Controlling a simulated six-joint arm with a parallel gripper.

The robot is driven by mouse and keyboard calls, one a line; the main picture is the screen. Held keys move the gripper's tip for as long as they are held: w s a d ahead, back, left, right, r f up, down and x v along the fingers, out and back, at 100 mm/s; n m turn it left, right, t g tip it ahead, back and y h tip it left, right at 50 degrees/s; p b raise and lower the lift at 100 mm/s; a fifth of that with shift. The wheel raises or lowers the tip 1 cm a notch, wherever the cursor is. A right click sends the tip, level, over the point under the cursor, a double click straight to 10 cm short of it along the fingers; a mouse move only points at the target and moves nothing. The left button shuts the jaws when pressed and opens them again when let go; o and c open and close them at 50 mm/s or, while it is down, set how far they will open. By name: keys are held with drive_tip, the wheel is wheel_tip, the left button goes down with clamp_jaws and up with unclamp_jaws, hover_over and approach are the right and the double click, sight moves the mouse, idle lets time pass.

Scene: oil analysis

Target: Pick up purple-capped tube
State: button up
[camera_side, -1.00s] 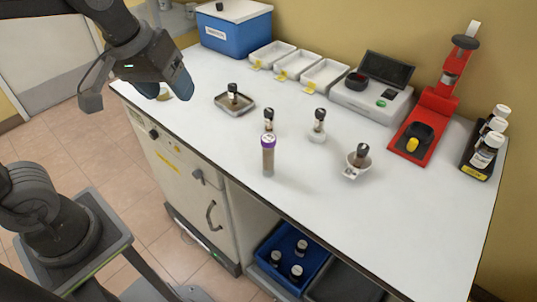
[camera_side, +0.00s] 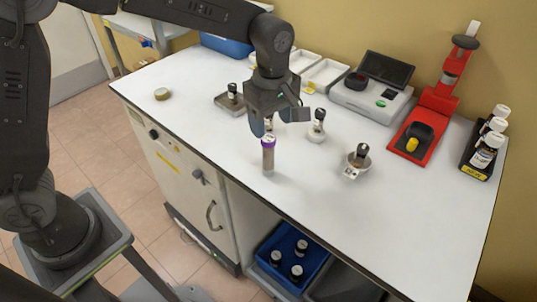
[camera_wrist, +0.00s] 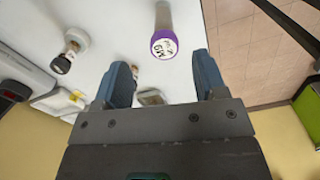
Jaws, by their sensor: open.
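The purple-capped tube (camera_side: 268,156) stands upright on the white bench top, near the bench's front edge. In the wrist view its purple cap (camera_wrist: 164,46) with a handwritten white top faces the camera, ahead of the gap between the fingers. My gripper (camera_side: 264,128) is above and just behind the tube in the side view. It is open and empty, with a blue finger on each side in the wrist view (camera_wrist: 165,75). The tube appears apart from both fingers.
A vial on a metal tray (camera_side: 226,106) is at left. A balance (camera_side: 372,87) and red stand (camera_side: 430,118) are at the back right.

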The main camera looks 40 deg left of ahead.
sight(268, 150)
wheel_tip(268, 150, down, 4)
drive_tip(key=shift+r, duration=0.25)
drive_tip(key=shift+s+a+f, duration=0.1)
drive_tip(key=shift+a+f, duration=0.1)
drive_tip(key=shift+f, duration=1.15)
drive_tip(key=shift+s+a+f, duration=0.1)
drive_tip(key=shift+a+f, duration=0.05)
drive_tip(key=shift+f, duration=1.2)
drive_tip(key=c, duration=1)
drive_tip(key=shift+r, duration=0.1)
